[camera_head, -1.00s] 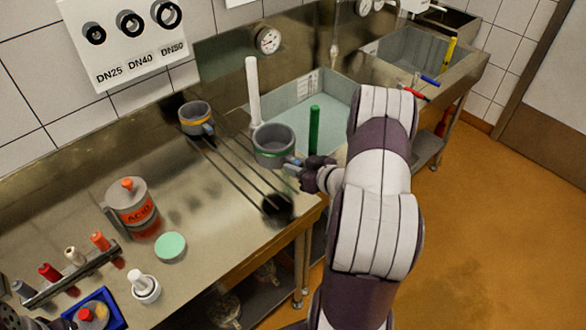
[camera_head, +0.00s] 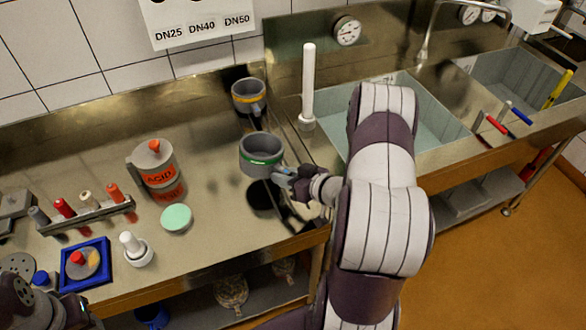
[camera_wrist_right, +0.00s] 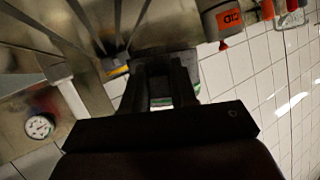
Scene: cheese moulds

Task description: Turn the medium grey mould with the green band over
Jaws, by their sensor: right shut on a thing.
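The medium grey mould with the green band (camera_head: 262,164) is in the head view, with its open side facing up. It appears held above the steel drainer, with a dark shadow or reflection below. My right gripper (camera_head: 284,178) is shut on its grey side handle, at its right. In the right wrist view my fingers (camera_wrist_right: 166,82) are dark and largely hide the mould. A dark part of my left arm shows at the bottom left of the head view; its fingers cannot be made out.
A mould with an orange band (camera_head: 249,101) stands behind the held one. A white post (camera_head: 308,85) and a sink (camera_head: 425,120) lie to the right. An acid jug (camera_head: 157,170), a mint disc (camera_head: 176,218) and a blue tray (camera_head: 67,283) are on the left.

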